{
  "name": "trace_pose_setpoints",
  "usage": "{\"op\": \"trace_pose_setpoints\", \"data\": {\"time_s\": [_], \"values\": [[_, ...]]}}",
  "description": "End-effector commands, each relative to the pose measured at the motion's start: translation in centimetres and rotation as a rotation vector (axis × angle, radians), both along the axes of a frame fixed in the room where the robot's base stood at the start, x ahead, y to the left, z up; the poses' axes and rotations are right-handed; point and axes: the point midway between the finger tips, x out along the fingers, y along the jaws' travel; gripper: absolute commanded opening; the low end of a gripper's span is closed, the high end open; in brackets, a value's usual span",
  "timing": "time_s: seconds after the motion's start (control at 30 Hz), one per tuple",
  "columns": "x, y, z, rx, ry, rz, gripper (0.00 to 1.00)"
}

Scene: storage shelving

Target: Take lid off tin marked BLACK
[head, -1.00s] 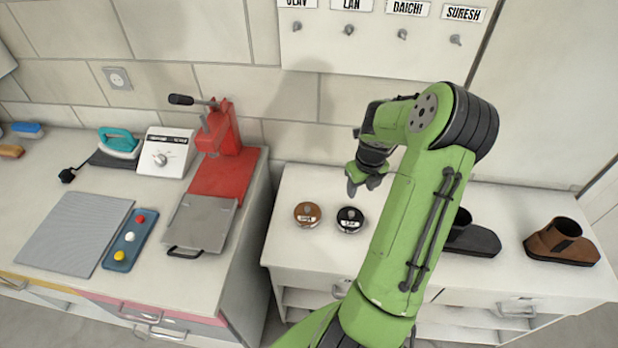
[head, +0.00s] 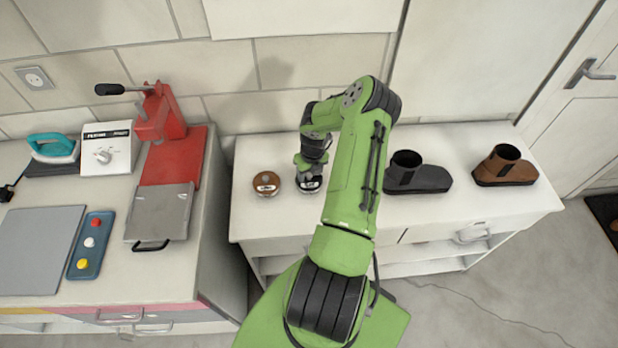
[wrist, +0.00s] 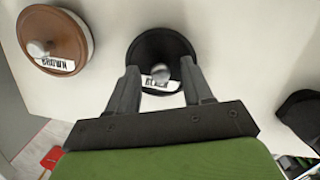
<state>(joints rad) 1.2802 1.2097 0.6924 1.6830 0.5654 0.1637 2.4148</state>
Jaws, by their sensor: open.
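The black tin (head: 309,184) stands on the white cabinet top, partly hidden by my gripper in the head view. My gripper (wrist: 158,76) is open above the lid, with one finger on each side of the knob. Whether the fingers touch the lid I cannot tell. My gripper also shows in the head view (head: 309,170).
A brown tin (head: 266,183) stands just left of the black one; its label reads BROWN in the wrist view. A black boot (head: 417,173) and a brown boot (head: 504,166) stand to the right. A red press (head: 165,130) is on the left counter.

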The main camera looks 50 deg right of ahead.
Motion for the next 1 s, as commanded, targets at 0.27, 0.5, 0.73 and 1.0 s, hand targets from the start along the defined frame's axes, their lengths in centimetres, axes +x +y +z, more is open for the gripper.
{"op": "trace_pose_setpoints", "data": {"time_s": [0.27,0.5,0.73,1.0], "values": [[0.0,-0.1,-0.1,-0.002,0.000,0.000,0.40],[0.0,-0.1,-0.1,-0.001,0.000,0.000,0.03],[0.0,-0.1,-0.1,-0.001,0.000,0.000,0.00],[0.0,-0.2,3.3,-0.008,-0.002,0.000,0.00]]}}
